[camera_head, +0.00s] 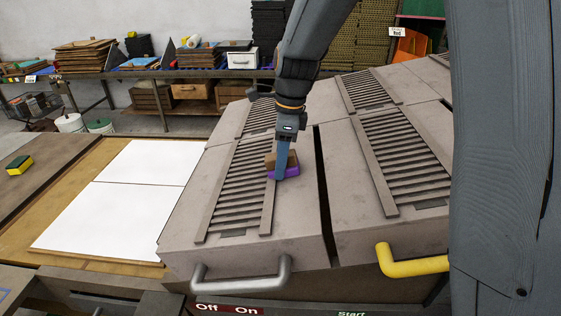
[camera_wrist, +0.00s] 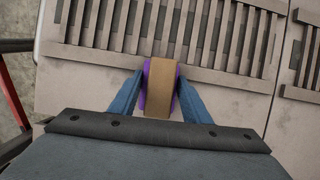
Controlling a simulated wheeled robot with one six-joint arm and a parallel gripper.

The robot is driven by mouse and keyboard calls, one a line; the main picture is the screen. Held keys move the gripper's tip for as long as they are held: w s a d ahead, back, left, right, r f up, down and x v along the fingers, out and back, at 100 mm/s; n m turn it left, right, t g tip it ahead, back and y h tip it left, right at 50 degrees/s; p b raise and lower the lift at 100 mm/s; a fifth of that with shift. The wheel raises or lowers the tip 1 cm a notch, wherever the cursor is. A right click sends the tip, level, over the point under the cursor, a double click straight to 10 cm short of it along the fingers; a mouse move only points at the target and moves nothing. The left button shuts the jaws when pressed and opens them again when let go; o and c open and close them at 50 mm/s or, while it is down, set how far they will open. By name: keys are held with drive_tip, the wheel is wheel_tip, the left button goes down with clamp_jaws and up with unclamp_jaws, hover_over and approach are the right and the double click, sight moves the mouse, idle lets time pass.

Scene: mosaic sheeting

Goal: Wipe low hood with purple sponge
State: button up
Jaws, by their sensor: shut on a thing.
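The purple sponge (camera_head: 284,171) has a brown upper layer and a purple lower layer. My gripper (camera_head: 282,163) is shut on it from above, over the left hood. In the wrist view the sponge (camera_wrist: 160,88) sits between the two blue fingers of my gripper (camera_wrist: 159,95). The low hood (camera_head: 300,225) is grey and sloped, with a slatted vent and a grey handle at its front. The sponge is at the right edge of the vent slats, at or close to the surface; I cannot tell whether it touches.
A second hood (camera_head: 425,220) with a yellow handle (camera_head: 412,262) stands to the right, past a dark gap. White panels (camera_head: 120,215) lie on a wooden table at left. A yellow sponge (camera_head: 19,165) lies at far left. A cluttered shelf runs along the back wall.

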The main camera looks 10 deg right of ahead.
drive_tip(key=shift+w+r, duration=0.15)
drive_tip(key=shift+r, duration=0.3)
drive_tip(key=shift+a+r, duration=0.25)
drive_tip(key=shift+r, duration=0.55)
drive_tip(key=shift+a+r, duration=0.25)
drive_tip(key=shift+r, duration=0.55)
drive_tip(key=shift+a+r, duration=0.25)
drive_tip(key=shift+r, duration=0.55)
drive_tip(key=shift+r, duration=0.1)
drive_tip(key=shift+w+a+r, duration=0.1)
drive_tip(key=shift+a+r, duration=0.05)
drive_tip(key=shift+r, duration=0.35)
drive_tip(key=shift+w+a+r, duration=0.1)
drive_tip(key=shift+a+r, duration=0.05)
drive_tip(key=shift+r, duration=0.3)
drive_tip(key=shift+s+a+r, duration=0.1)
drive_tip(key=shift+r, duration=0.3)
